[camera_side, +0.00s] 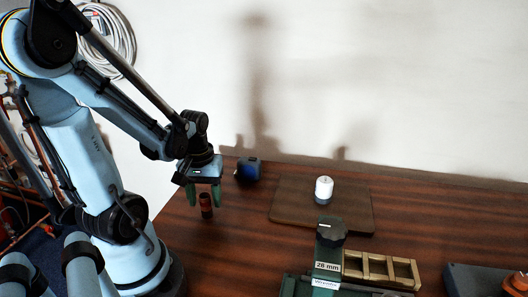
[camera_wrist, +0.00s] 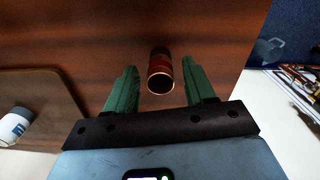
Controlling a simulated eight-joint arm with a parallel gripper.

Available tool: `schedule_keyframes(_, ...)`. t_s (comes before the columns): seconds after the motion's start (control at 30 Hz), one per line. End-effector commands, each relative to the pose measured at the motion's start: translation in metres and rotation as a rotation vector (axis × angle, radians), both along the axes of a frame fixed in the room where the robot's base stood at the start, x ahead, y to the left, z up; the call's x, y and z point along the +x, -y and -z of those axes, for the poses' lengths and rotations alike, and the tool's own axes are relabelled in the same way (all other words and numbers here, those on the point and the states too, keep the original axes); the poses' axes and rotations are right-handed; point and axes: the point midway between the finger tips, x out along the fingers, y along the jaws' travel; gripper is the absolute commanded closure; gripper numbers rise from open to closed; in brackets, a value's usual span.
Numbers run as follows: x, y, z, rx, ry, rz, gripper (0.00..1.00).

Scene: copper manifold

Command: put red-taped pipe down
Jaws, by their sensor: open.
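The red-taped pipe (camera_side: 206,204) is a short copper piece with a dark red band. It stands upright on the brown wooden table, just under my gripper (camera_side: 204,194). In the wrist view, the pipe (camera_wrist: 160,78) shows its open copper end towards the camera. It sits between and slightly beyond the green fingers of my gripper (camera_wrist: 160,88). A gap shows on each side of it, so the fingers are open and apart from it. The pipe's lower end is partly hidden in the wrist view.
A dark blue object (camera_side: 248,169) stands behind the pipe at the table's back. A brown board (camera_side: 290,212) carries a white cylinder (camera_side: 324,187). At the front right are a green fixture (camera_side: 328,258) labelled 28 mm and a wooden rack (camera_side: 378,268). Table around the pipe is clear.

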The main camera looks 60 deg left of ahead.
Motion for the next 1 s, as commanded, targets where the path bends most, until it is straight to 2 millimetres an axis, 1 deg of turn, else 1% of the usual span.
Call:
schedule_keyframes(0.47, -0.001, 0.001, -0.048, 0.000, 0.000, 0.000, 0.46)
schedule_keyframes(0.8, 0.000, 0.000, -0.086, 0.000, 0.000, 0.000, 0.46)
schedule_keyframes(1.0, -0.001, 0.000, -0.100, 0.000, 0.000, 0.000, 0.46)
